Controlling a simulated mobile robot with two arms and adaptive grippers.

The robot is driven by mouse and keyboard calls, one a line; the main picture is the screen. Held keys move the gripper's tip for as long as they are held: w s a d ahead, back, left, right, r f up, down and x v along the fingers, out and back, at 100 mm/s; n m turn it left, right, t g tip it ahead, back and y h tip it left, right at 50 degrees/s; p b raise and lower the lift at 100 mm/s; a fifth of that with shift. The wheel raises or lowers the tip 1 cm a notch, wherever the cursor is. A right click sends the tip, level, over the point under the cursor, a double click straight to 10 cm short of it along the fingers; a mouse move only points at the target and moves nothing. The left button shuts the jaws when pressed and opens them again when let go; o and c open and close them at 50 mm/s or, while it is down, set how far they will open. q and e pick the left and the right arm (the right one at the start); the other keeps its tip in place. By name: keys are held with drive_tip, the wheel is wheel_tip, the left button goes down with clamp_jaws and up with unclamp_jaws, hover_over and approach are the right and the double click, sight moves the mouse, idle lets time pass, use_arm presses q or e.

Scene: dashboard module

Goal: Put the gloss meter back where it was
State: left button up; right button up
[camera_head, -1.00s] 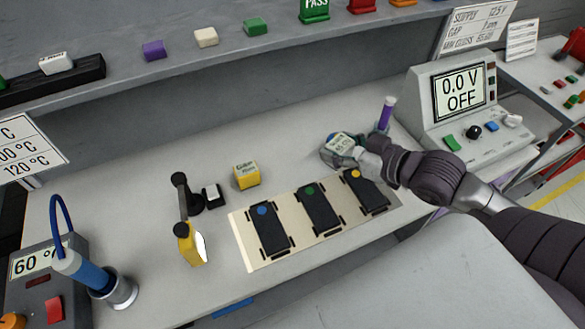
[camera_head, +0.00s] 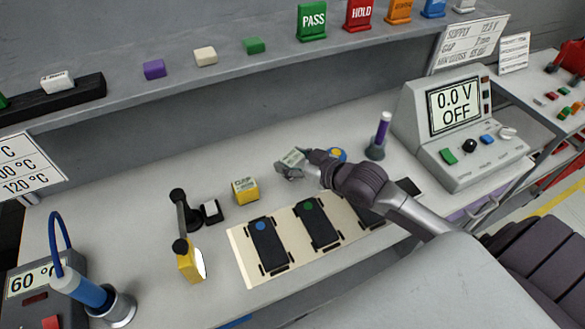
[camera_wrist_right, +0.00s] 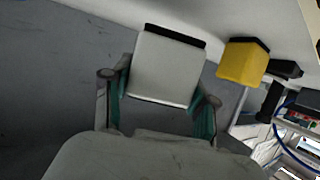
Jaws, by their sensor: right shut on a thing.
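The gloss meter appears to be the small grey box with a pale display face (camera_head: 292,158), its lettering too small to read. My right gripper (camera_head: 290,168) is shut on it and holds it over the bench, behind the panel of black modules. In the right wrist view the grey box (camera_wrist_right: 166,68) with a dark edge sits between the two fingers. My left gripper is not in view.
A yellow gap block (camera_head: 244,192) stands left of the held box. A blue and yellow round thing (camera_head: 337,154) and a purple-topped stand (camera_head: 380,135) are to its right. The black modules (camera_head: 268,245) are in front; my right arm covers part of the rightmost. A voltage unit (camera_head: 467,130) stands at right.

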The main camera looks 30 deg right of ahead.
drive_tip(key=shift+f, duration=1.7)
drive_tip(key=shift+f, duration=0.1)
drive_tip(key=o, duration=1.3)
drive_tip(key=v, duration=1.1)
drive_tip(key=shift+s+d+r, duration=0.2)
drive_tip(key=shift+s+r, duration=0.15)
drive_tip(key=shift+s, duration=0.15)
drive_tip(key=shift+s+f, duration=0.1)
